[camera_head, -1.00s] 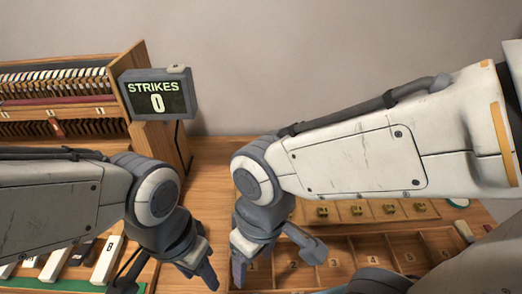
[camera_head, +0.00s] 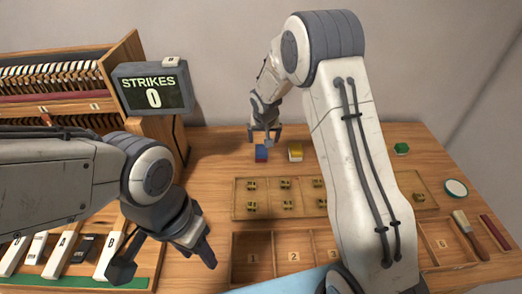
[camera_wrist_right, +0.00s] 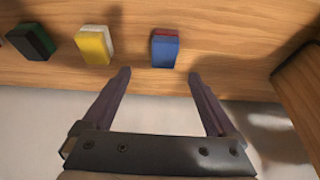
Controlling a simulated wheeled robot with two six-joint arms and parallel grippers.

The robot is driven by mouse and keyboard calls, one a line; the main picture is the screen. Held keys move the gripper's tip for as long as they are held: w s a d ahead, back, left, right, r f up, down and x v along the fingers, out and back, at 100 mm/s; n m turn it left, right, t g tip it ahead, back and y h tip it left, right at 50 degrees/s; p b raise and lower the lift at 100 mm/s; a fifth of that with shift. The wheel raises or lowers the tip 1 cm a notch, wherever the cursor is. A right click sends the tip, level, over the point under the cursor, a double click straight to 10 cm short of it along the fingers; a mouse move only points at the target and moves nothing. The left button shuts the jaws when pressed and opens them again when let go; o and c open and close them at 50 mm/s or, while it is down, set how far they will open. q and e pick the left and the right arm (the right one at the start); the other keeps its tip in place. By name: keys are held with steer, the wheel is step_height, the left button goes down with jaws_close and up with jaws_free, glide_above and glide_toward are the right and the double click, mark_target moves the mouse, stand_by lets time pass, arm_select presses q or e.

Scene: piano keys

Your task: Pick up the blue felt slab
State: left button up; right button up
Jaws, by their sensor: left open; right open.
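The blue felt slab (camera_head: 261,153) is a small blue block near the back of the table. In the right wrist view the blue slab (camera_wrist_right: 165,52) has a red strip along one edge. My right gripper (camera_head: 266,138) is open above and close to it. In the right wrist view the open fingers of my right gripper (camera_wrist_right: 158,75) point towards the slab, which lies just beyond the tips and apart from them. My left gripper (camera_head: 168,270) is open and empty at the lower left, near the piano keys, far from the slab.
A yellow-and-white block (camera_head: 295,152) stands right of the blue slab, and a green block (camera_head: 401,149) further right. A wooden rack with brass pieces (camera_head: 240,207) and a numbered tray (camera_head: 275,240) lie in front. A brush (camera_head: 468,235) is at right. The strikes display (camera_head: 152,90) stands left.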

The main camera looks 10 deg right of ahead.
mark_target(261, 149)
steer(key=x, duration=0.3)
steer(key=shift+w+a+f+p, duration=0.15)
steer(key=shift+w+f+p, duration=0.15)
steer(key=shift+f+p, duration=0.25)
steer(key=p+x, duration=0.1)
steer(key=x, duration=0.3)
steer(key=shift+w+a+f, duration=0.1)
steer(key=shift+a, duration=0.05)
steer(key=shift+c, duration=0.3)
steer(key=c, duration=1.4)
steer(key=shift+o, duration=0.2)
